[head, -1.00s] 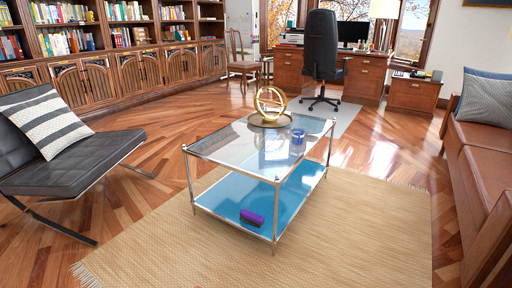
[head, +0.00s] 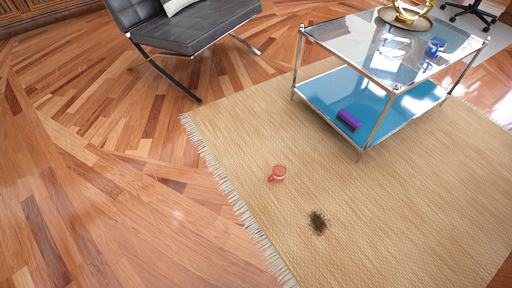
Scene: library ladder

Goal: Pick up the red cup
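A small red cup (head: 277,174) lies on the woven beige rug (head: 262,219), left of and in front of the glass coffee table. It looks tipped over, though it is too small to be sure. Neither of my grippers shows in the head view.
A dark patch of loose brown material (head: 318,222) lies on the rug near the cup. The glass table (head: 362,50) has a blue lower shelf (head: 330,96) bearing a purple object (head: 348,120); a blue mug (head: 435,47) stands on top. A black chair (head: 185,27) stands behind. The wooden floor (head: 110,180) at left is clear.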

